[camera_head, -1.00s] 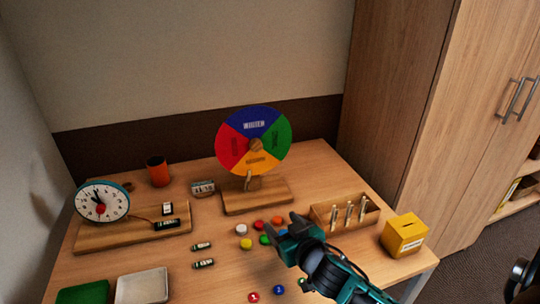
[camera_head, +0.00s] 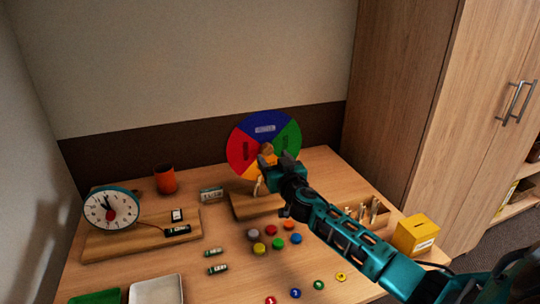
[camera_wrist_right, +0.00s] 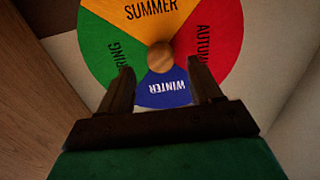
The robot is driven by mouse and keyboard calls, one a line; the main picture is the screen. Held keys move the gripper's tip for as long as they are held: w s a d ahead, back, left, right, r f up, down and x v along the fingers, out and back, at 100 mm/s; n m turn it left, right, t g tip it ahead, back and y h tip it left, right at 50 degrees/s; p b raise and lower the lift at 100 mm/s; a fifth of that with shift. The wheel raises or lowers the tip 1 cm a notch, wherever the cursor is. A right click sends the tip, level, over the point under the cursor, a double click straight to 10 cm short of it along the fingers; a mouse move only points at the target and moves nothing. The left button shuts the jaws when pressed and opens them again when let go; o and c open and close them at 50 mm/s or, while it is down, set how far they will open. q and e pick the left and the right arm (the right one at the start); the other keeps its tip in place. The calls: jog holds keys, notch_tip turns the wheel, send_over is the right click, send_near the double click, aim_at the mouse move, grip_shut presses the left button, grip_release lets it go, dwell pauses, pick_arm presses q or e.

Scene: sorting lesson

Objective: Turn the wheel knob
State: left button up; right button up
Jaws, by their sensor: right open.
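The season wheel (camera_head: 247,138) stands upright on a wooden base (camera_head: 243,207) at the back of the table, with blue, green, yellow and red sectors. Its round wooden knob (camera_head: 267,149) is at the centre. My right gripper (camera_head: 279,160) is open in front of the wheel, close to the knob and covering part of the yellow sector. In the right wrist view the knob (camera_wrist_right: 160,57) lies ahead of and between the open fingertips (camera_wrist_right: 158,80), and no finger is seen touching it. The left gripper is not in view.
A clock (camera_head: 111,208) on a board, an orange cup (camera_head: 165,179) and a small sign (camera_head: 211,194) stand to the left. Batteries (camera_head: 217,268) and coloured discs (camera_head: 277,243) lie in front. A wooden holder (camera_head: 382,212) and yellow box (camera_head: 415,234) stand right, near my arm.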

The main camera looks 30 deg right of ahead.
aim_at(268, 152)
jog(key=shift+x, duration=1.75)
jog(key=c, duration=1)
